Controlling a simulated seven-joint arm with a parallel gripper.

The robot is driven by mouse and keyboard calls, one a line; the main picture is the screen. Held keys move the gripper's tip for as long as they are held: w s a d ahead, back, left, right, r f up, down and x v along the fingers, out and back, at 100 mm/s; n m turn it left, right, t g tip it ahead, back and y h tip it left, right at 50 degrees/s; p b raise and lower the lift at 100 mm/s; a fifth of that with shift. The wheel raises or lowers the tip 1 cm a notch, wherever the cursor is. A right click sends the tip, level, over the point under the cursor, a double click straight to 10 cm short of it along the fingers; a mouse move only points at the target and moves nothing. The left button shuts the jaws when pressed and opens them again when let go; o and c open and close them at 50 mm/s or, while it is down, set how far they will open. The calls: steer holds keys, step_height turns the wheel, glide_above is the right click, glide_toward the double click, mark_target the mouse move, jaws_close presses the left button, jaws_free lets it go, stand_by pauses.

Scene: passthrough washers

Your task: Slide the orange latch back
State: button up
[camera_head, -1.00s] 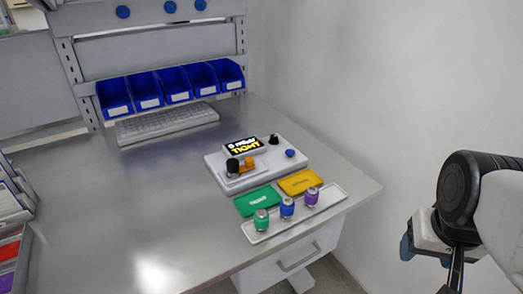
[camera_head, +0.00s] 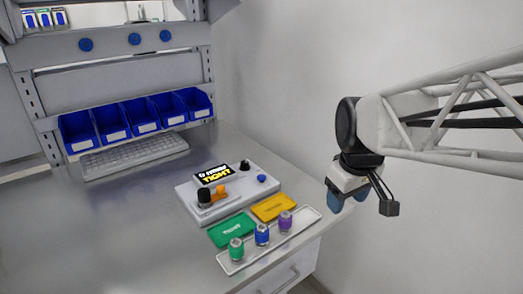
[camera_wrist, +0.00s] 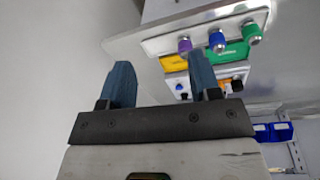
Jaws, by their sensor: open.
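The orange latch (camera_head: 220,192) sits on the light grey device (camera_head: 236,204), beside a black round knob (camera_head: 204,196), in the head view. A small screen (camera_head: 214,175) on the device reads "TIGHT" in its lower line. My gripper (camera_head: 347,203) is at the right, off the bench's right edge and well apart from the device. Its two blue fingers point down. In the wrist view my gripper (camera_wrist: 160,82) is open with nothing between the fingers. The latch is small there and I cannot make it out clearly.
A tray (camera_head: 306,223) with green, blue and purple-topped jars stands at the bench's front right. Green (camera_head: 232,229) and yellow (camera_head: 272,206) pads lie between tray and device. A keyboard (camera_head: 135,155) and blue bins (camera_head: 142,115) are behind. The left bench is clear.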

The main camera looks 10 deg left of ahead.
steer(key=w+a+n, duration=0.4)
steer(key=w+a, duration=0.3)
steer(key=w, duration=0.1)
steer(key=n+g, duration=0.2)
steer(key=n, duration=1)
glide_above(220, 187)
step_height(220, 187, down, 10)
steer(key=shift+r, duration=0.15)
steer(key=shift+f, duration=3.9)
